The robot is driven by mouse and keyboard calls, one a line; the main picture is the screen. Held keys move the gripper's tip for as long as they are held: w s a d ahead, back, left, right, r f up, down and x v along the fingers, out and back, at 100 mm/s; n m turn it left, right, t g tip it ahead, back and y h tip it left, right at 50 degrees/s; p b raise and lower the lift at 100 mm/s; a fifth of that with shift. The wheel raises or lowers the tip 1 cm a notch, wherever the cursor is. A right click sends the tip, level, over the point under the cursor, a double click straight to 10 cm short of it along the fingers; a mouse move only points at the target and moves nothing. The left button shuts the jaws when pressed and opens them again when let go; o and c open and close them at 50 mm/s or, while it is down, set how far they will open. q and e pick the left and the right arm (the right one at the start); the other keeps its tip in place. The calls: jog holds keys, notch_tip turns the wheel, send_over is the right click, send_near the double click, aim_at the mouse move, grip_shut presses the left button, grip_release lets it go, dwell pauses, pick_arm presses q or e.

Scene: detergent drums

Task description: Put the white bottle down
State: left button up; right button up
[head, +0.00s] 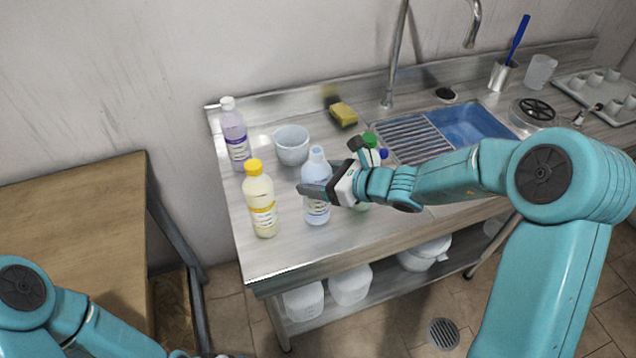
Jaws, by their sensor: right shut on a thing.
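The white bottle (317,172) is pale and translucent, with a white cap and a label low on its body. It is upright over the steel counter (285,248), between the yellow-capped bottle and my right arm. My right gripper (318,190) is shut on it around the middle of its body. I cannot tell whether its base touches the counter. My left arm is at the lower left, and its gripper's fingers are not clearly shown.
A yellow-capped bottle (260,200) stands just left, with a purple bottle (234,135) and a white bowl (292,146) behind. Green- and blue-capped bottles (370,141) are partly hidden behind my right gripper. A yellow sponge (343,114) and blue sink (470,125) lie further back.

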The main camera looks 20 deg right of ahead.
jog(key=shift+f, duration=0.75)
jog(key=shift+f+b, duration=0.2)
jog(key=shift+b, duration=0.1)
jog(key=o, duration=1.1)
jog(key=shift+c, duration=0.2)
jog(key=shift+r, duration=0.1)
jog(key=shift+r, duration=0.1)
